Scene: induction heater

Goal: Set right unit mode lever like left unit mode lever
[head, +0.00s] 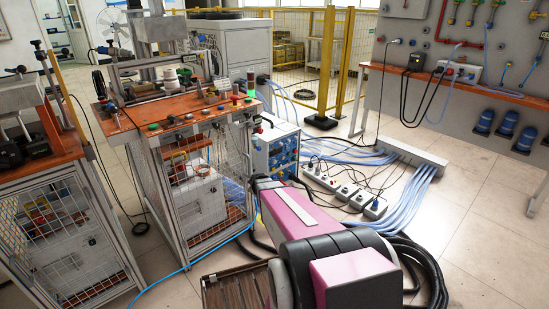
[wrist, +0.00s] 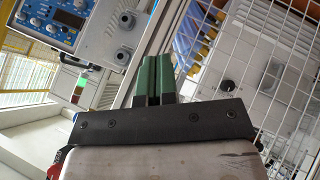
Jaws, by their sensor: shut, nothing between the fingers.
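My gripper (wrist: 153,65) shows in the wrist view with its two green fingers together and nothing between them. In the head view my pink arm hides it. A box with a blue control panel (head: 277,150) stands right of the middle workbench in the head view. A blue-fronted panel with a small display and knobs (wrist: 60,22) shows at upper left in the wrist view, apart from the fingers. Beside it is a pale plate with two dark round knobs (wrist: 124,38). I cannot pick out either mode lever or tell its setting.
A wire mesh guard (wrist: 290,75) is close on the right in the wrist view. The middle workbench (head: 180,120) and a left bench (head: 40,155) have mesh-sided frames. Power strips (head: 345,190) and blue cables (head: 418,190) lie on the floor. Open floor (head: 480,220) is at right.

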